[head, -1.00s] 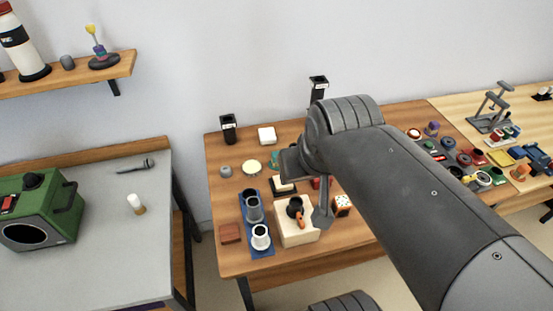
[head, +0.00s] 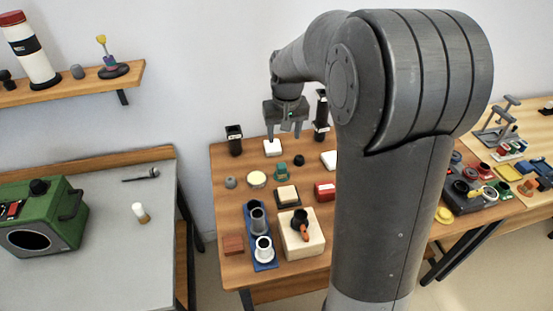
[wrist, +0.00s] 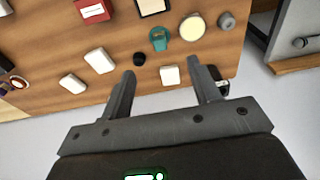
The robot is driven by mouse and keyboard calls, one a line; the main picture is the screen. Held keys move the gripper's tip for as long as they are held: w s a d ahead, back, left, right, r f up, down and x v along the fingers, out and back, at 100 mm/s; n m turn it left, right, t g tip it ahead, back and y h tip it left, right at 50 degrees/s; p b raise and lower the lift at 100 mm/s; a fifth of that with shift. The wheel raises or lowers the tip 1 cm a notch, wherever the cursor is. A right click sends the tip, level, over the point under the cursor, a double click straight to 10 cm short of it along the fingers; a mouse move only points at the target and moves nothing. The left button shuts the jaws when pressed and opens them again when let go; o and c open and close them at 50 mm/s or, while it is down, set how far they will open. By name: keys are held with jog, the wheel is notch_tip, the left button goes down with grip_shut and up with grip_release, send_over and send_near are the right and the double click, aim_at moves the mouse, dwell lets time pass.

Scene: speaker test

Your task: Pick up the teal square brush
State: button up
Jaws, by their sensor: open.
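The teal brush (head: 281,171) stands on the wooden table, between a round cream disc and a small black object. It also shows near the top middle of the wrist view (wrist: 160,38). Its finer shape is too small to tell. My gripper (head: 285,132) is open and empty, raised near the table's back edge, behind and above the brush. In the wrist view my two fingers (wrist: 163,72) are spread, with the brush beyond their tips and apart from them.
A white block (head: 272,147) lies between the brush and the back edge. A cream disc (head: 257,179), a small black object (head: 299,160) and a block on a dark tray (head: 287,196) surround the brush. Dark holders (head: 234,139) stand at the back. My arm hides the table's right part.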

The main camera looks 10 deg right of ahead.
jog(key=g, duration=0.1)
send_over(282, 165)
notch_tip(282, 165, down, 10)
jog(key=f, duration=0.1)
notch_tip(282, 165, down, 10)
jog(key=shift+s+a+f, duration=0.1)
jog(key=shift+f, duration=0.1)
jog(key=c, duration=1.1)
